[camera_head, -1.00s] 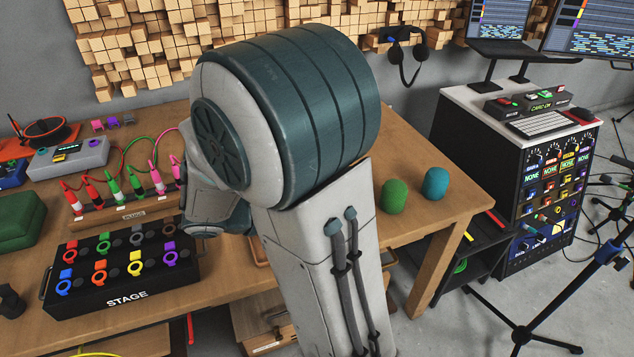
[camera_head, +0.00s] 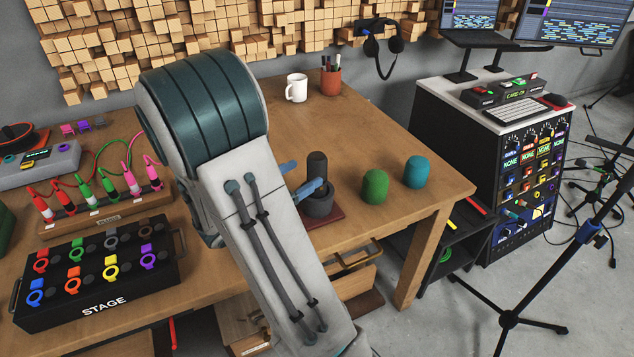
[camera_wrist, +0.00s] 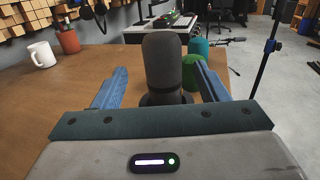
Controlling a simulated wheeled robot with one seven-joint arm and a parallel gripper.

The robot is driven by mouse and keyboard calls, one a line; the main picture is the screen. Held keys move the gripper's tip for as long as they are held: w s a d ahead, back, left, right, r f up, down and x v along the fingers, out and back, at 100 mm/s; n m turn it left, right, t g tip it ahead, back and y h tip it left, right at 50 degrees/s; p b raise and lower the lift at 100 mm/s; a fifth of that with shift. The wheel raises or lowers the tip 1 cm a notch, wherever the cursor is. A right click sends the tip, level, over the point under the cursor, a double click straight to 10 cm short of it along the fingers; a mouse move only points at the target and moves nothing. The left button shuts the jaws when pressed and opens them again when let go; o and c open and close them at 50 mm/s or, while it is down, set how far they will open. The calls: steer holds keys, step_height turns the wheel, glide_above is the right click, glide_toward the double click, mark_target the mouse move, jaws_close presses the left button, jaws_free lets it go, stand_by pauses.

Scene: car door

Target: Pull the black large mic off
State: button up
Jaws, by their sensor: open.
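The black large mic (camera_head: 317,165) stands upright in a dark round base (camera_head: 319,205) on a dark red mat (camera_head: 334,217) on the wooden table. My gripper (camera_head: 308,176) has its two blue fingers apart, one on the far side of the mic and one on the near side. In the wrist view the mic (camera_wrist: 163,62) rises between the open fingers (camera_wrist: 156,82), with a visible gap on either side. The gripper body hides part of the base there. Whether a finger touches the mic cannot be told.
A green foam cover (camera_head: 375,187) and a teal one (camera_head: 418,172) stand right of the mic. A white mug (camera_head: 296,88) and a pen cup (camera_head: 331,81) are behind. The STAGE box (camera_head: 98,275) and a plug rack (camera_head: 105,212) lie left. An open drawer (camera_head: 350,278) is below.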

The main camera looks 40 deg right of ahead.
steer(key=d, duration=0.4)
steer(key=shift+d+r, duration=0.1)
steer(key=shift+r, duration=0.25)
steer(key=shift+d, duration=0.6)
jaws_close()
step_height(320, 180, up, 10)
steer(key=shift+r+p, duration=0.1)
steer(key=shift+p, duration=1.05)
step_height(320, 180, up, 9)
steer(key=p, duration=0.8)
glide_above(309, 169)
steer(key=d, duration=0.2)
steer(key=shift+d, duration=0.2)
